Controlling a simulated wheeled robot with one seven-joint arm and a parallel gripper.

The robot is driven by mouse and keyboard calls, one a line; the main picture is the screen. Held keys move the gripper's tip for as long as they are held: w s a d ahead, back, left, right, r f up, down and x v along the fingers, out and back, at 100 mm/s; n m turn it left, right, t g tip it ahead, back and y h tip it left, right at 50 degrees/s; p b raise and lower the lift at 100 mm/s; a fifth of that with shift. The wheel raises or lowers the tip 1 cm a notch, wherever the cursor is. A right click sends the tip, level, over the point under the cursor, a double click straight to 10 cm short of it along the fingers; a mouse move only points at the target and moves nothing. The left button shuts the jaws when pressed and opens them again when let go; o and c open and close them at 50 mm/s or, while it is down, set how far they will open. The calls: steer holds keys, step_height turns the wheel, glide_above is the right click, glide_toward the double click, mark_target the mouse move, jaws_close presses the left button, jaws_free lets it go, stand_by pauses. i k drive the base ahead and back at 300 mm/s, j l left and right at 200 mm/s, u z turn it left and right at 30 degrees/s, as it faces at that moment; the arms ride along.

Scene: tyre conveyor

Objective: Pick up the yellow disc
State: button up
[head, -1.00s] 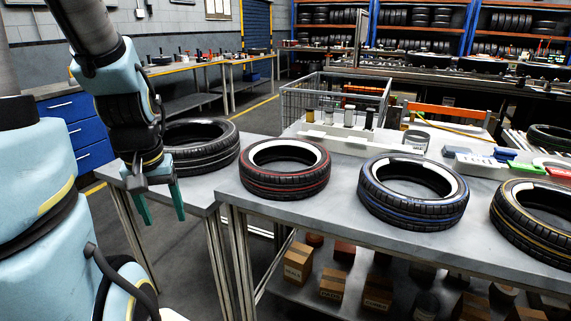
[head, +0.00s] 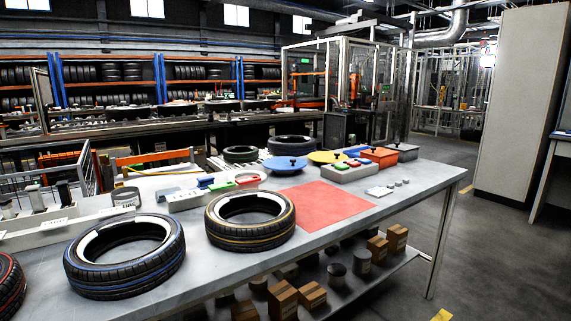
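The yellow disc (head: 328,157) lies flat toward the back of the grey table in the head view, with a dark knob on top. It sits between a blue disc (head: 285,165) on its left and an orange block-like item (head: 379,156) on its right. A control box with coloured buttons (head: 354,168) stands just in front of it and hides part of its near edge. My gripper is outside the current view.
The table (head: 400,205) holds a yellow-striped tyre (head: 250,240), a blue-striped tyre (head: 124,275) and a flat red square (head: 325,204). Small white items (head: 379,191) lie near the right. Open floor (head: 490,270) lies right of the table; a tall grey cabinet (head: 517,100) stands beyond.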

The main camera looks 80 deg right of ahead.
mark_target(321, 157)
steer(key=k+l, duration=0.3)
steer(key=l, duration=0.3)
steer(key=k+l+u, duration=0.1)
steer(key=k+l, duration=0.2)
steer(key=l, duration=0.3)
steer(key=k+l, duration=0.3)
steer(key=l, duration=0.25)
steer(key=k+l+u, duration=0.15)
steer(key=k+l, duration=0.15)
steer(key=l, duration=0.25)
steer(key=k+l, duration=0.35)
steer(key=l, duration=0.2)
steer(key=k+l+u, duration=0.1)
steer(key=k+l, duration=0.2)
steer(key=l, duration=0.25)
steer(key=k+l, duration=0.35)
steer(key=l, duration=0.15)
